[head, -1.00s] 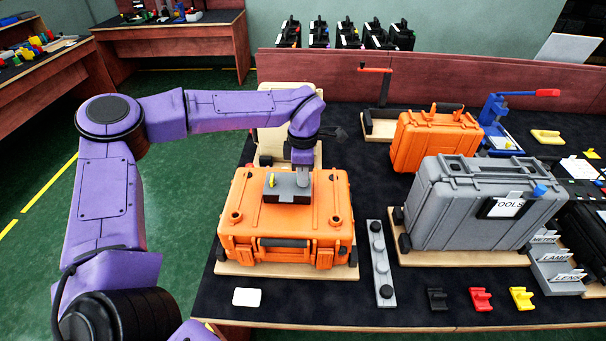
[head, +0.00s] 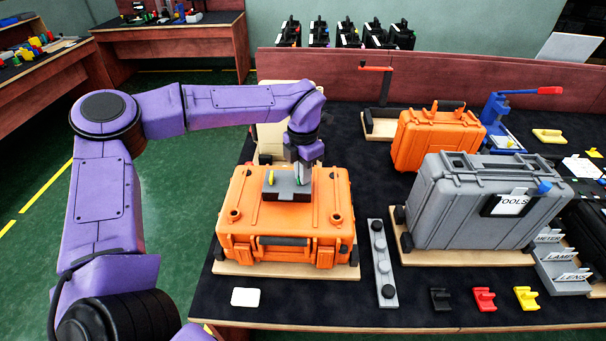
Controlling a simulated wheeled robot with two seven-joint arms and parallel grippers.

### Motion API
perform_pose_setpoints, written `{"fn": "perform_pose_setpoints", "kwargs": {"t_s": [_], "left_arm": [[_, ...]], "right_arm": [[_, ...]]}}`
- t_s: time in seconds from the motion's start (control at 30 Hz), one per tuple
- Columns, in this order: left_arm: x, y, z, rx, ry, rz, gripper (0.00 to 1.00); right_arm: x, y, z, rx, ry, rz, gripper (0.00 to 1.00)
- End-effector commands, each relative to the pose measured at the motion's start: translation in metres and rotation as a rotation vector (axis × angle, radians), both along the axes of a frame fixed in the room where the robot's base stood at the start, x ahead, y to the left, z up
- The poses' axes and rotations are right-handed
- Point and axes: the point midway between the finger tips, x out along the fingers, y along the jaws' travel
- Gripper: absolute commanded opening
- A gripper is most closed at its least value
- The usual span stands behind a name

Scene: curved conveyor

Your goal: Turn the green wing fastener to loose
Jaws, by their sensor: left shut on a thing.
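The orange case (head: 285,215) lies flat on a wooden board, with a dark grey block (head: 285,193) on its lid. A yellow wing fastener (head: 271,178) stands on the left part of the block. The green wing fastener (head: 297,174) is on the right part, with only a small green sliver showing at the fingers. My left gripper (head: 302,172) points down over the block and is shut on the green wing fastener. The fingers and hand hide most of it, so I cannot tell its exact angle. My right gripper is not in view.
A grey strip with round knobs (head: 381,250) lies right of the case. The grey TOOLS case (head: 460,215) and an upright orange case (head: 430,143) stand further right. Black, red (head: 484,299) and yellow pieces lie near the front edge. A white card (head: 245,297) lies front left.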

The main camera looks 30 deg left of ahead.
Motion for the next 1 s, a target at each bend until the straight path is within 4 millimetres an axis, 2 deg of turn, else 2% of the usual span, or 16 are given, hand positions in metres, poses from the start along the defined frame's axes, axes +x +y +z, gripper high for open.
{"fn": "perform_pose_setpoints", "kwargs": {"t_s": [0.6, 1.0], "left_arm": [[0.001, 0.0, -0.002, -0.001, -0.005, 0.57, 0.0], [0.001, 0.0, 0.0, -0.001, -0.005, 0.81, 0.0]], "right_arm": [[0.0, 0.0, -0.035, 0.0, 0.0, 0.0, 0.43], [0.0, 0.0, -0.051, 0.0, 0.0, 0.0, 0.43]]}}
